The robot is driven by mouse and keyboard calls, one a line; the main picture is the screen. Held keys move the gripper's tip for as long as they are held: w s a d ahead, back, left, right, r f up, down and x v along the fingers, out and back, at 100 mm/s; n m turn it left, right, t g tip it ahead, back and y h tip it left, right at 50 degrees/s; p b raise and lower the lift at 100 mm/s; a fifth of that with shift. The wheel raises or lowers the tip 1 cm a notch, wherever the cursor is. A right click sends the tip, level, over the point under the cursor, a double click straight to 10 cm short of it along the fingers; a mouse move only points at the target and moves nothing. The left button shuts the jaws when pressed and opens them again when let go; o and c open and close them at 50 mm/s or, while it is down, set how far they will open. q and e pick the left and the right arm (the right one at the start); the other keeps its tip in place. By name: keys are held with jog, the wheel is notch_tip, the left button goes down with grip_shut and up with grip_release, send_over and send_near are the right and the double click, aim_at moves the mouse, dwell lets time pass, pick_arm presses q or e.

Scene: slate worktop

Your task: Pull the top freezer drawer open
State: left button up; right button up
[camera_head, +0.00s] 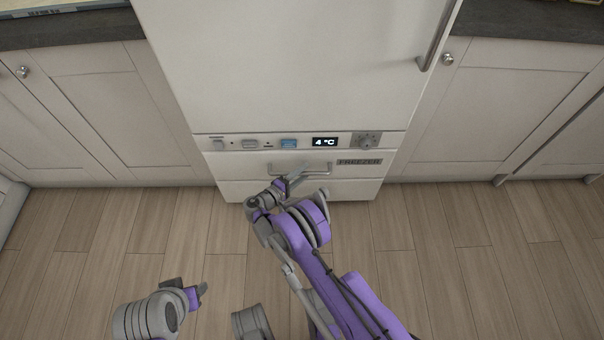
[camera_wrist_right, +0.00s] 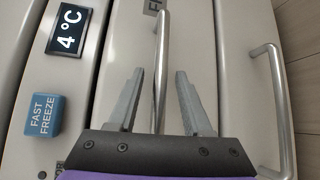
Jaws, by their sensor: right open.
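The top freezer drawer (camera_head: 238,167) is a white front under the control strip, flush with the fridge, so it looks shut. Its grey bar handle (camera_head: 322,172) is partly hidden by my right gripper (camera_head: 290,182). In the right wrist view, my right gripper (camera_wrist_right: 160,73) is open, and the metal handle bar (camera_wrist_right: 163,40) runs between its two grey fingers. A gap shows on each side of the bar; I cannot tell the depth exactly. My left gripper (camera_head: 190,292) is low at the left, over the floor, away from the drawer; its jaw opening is unclear.
A lower drawer (camera_head: 350,190) sits beneath, with its own handle (camera_wrist_right: 276,90). Above are the temperature display (camera_head: 324,142), a blue button (camera_head: 289,143) and a dial (camera_head: 367,141). Cabinets (camera_head: 80,110) flank the fridge. The wood floor (camera_head: 470,250) in front is clear.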

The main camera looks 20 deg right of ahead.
grip_shut()
dwell(1.4)
